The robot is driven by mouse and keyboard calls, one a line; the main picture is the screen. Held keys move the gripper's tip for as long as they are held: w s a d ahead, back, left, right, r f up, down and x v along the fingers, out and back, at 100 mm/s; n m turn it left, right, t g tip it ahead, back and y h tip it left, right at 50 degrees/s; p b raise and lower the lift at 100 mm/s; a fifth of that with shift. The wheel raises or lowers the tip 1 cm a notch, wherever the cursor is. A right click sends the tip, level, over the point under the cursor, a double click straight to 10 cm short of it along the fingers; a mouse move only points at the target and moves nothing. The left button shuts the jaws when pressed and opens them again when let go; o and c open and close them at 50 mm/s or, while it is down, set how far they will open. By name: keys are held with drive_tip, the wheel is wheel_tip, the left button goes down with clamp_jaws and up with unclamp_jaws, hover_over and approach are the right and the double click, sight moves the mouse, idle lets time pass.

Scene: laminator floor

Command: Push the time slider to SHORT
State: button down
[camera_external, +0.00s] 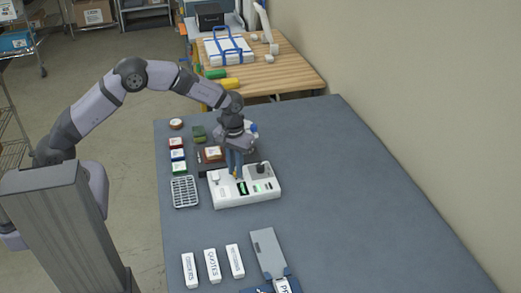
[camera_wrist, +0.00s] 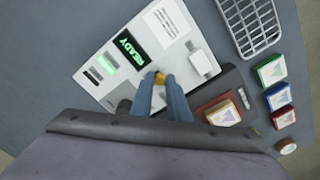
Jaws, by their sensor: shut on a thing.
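The white control panel (camera_external: 246,198) lies on the blue-grey table; it also shows in the wrist view (camera_wrist: 92,75). My gripper (camera_external: 236,174) points down over the panel's back edge. In the wrist view its blue-grey fingers (camera_wrist: 160,80) are shut on a small yellow knob (camera_wrist: 159,77), apparently the time slider's. The fingers hide much of the slot, and I cannot read a SHORT label. A green display (camera_wrist: 129,50) reads READY.
The panel also bears a white block-like control (camera_wrist: 203,62) and a black knob (camera_external: 261,168). A grey grid tray (camera_external: 185,192) and small coloured boxes (camera_external: 178,155) stand to the left. White labelled boxes (camera_external: 212,266) lie in front. The table's right side is clear.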

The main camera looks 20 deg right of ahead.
drive_tip(key=w, duration=0.4)
drive_tip(key=shift+w, duration=0.3)
drive_tip(key=c, duration=1.7)
unclamp_jaws()
drive_tip(key=shift+r, duration=0.1)
drive_tip(key=shift+s, duration=0.1)
drive_tip(key=shift+r+b, duration=1.2)
drive_tip(key=shift+r, duration=2.45)
